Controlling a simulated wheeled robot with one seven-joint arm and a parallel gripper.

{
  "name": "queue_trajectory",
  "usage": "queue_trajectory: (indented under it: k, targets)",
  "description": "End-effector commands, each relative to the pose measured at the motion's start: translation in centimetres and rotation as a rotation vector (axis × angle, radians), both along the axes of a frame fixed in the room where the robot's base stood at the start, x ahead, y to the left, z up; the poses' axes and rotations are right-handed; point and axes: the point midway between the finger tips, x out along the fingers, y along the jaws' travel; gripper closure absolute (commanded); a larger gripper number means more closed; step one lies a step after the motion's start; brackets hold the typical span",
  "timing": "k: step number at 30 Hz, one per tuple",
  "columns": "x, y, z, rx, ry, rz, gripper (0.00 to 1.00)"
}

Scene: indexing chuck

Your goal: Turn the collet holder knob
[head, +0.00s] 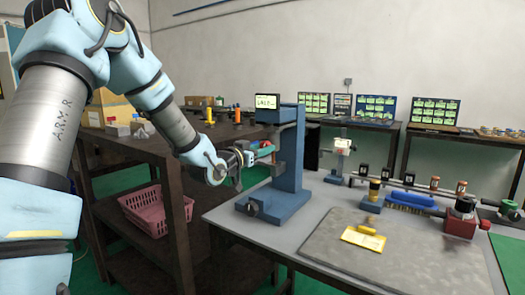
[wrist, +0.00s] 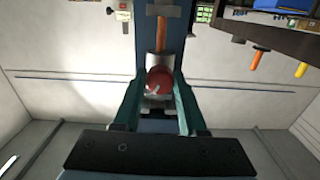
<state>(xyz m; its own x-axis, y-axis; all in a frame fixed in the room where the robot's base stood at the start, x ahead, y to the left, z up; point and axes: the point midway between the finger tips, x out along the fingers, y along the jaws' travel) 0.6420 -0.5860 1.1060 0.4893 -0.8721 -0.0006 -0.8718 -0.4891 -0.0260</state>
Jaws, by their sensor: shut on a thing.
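A round red knob (wrist: 158,80) shows between my fingers in the wrist view, in front of a grey cylinder on a blue upright. My gripper (wrist: 159,98) has its two dark green fingers one on each side of this knob and is shut on it. In the head view my gripper (head: 255,155) reaches from the left to the blue column stand (head: 289,170), which has a small lit display on top. There the gripped knob is mostly hidden by my fingers. The pictures do not show how far the knob is turned.
The stand is on a grey table with a grey mat (head: 340,250) holding a yellow piece. A red block (head: 460,222), a blue brush (head: 410,198) and several small parts are to the right. A dark shelf (head: 150,165) with a pink basket (head: 155,207) is on the left.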

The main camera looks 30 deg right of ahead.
Motion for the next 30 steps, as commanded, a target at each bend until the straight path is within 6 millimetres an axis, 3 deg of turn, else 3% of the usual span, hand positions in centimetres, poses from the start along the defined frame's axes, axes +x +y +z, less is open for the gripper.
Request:
queue_trajectory:
  k: [8, 30]
  targets:
    - [-0.05, -0.05, -0.6, 0.072, -0.136, -0.001, 1.0]
    - [0.05, 0.02, -0.65, 0.411, -0.741, 0.0, 1.0]
